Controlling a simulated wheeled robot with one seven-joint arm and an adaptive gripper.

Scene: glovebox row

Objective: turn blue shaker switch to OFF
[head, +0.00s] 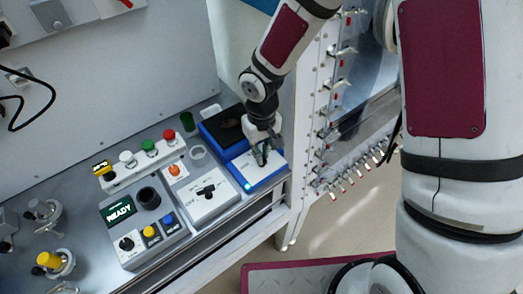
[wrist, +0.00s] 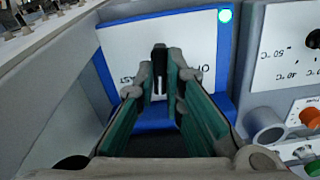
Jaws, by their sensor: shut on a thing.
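The blue shaker (head: 269,182) sits at the right end of the bench, with a white front panel and a lit green lamp at a corner. In the wrist view, the shaker (wrist: 222,60) fills the upper middle. Its black switch (wrist: 160,62) stands between my fingertips, its long side running up and down the picture. My gripper (head: 262,155) is over the panel. In the wrist view, my gripper (wrist: 160,75) is shut on the switch.
A white box with a black knob and an OFF mark (head: 209,205) stands left of the shaker. Further left are a grey unit with a READY display (head: 120,210) and a strip of coloured buttons (head: 149,153). A row of valves (head: 328,120) is to the right.

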